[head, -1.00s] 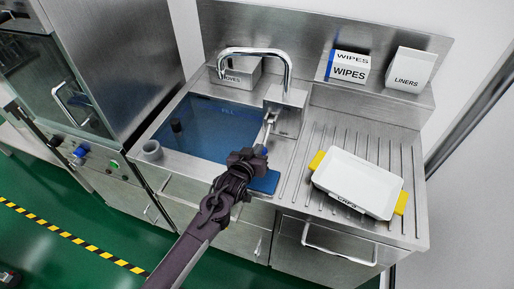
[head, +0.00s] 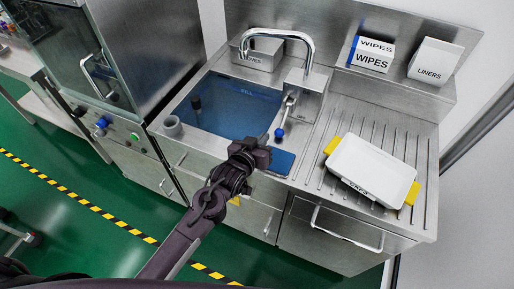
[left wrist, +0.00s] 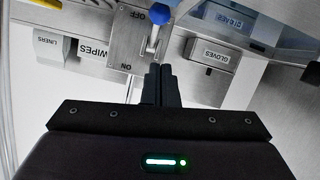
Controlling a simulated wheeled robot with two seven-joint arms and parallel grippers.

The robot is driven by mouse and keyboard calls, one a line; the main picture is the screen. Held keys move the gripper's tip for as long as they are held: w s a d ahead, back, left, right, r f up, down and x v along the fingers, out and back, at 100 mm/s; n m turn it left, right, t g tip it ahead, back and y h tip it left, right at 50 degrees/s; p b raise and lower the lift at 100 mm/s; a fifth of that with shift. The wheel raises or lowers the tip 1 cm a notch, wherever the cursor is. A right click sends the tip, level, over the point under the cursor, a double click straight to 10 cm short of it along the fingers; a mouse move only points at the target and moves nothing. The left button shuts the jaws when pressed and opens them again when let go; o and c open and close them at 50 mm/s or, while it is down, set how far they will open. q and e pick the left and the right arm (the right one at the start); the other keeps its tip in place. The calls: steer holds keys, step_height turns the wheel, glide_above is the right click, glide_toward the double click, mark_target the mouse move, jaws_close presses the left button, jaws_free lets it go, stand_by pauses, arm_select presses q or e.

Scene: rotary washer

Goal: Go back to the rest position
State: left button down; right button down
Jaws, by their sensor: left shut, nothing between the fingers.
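My left gripper (head: 264,155) is shut and empty. In the head view it hangs in front of the sink's front edge, and its arm reaches up from the bottom. In the left wrist view its two dark fingers (left wrist: 162,86) lie together. The tap lever with a blue knob (head: 280,132) stands clear beyond the gripper. In the left wrist view the blue knob (left wrist: 168,12) shows beside the word OFF on the upside-down ON/OFF plate (left wrist: 130,42). My right gripper is in neither view.
The sink basin (head: 235,108) holds blue liquid under the tap (head: 308,52). A white tray (head: 372,168) with yellow handles lies on the ridged drainboard. Boxes of wipes (head: 370,55), liners (head: 434,62) and gloves (head: 258,55) stand behind. Green floor (head: 90,245) is open at lower left.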

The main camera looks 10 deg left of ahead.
arm_select(q)
steer(key=shift+s+a, duration=0.2)
steer(key=shift+s, duration=0.35)
steer(key=shift+s+a, duration=0.2)
steer(key=shift+s, duration=0.3)
steer(key=shift+s+a+r, duration=0.15)
steer(key=shift+s+a, duration=0.05)
steer(key=shift+s, duration=0.3)
steer(key=s+a+r+g+y, duration=0.1)
steer(key=s+a+g+y, duration=0.2)
steer(key=s+a+g, duration=0.5)
steer(key=s+a+r+g+y, duration=0.15)
steer(key=s+a, duration=0.45)
steer(key=s, duration=0.7)
step_height(320, 180, down, 33)
steer(key=s+g+b, duration=0.2)
steer(key=s+a+f, duration=0.2)
steer(key=s+f, duration=0.7)
steer(key=s+a+f+b, duration=0.1)
steer(key=s+a+f, duration=0.1)
steer(key=s+f, duration=0.7)
steer(key=shift+s+f+m+g+y, duration=0.35)
steer(key=shift+s+g, duration=0.1)
steer(key=shift+s, duration=0.15)
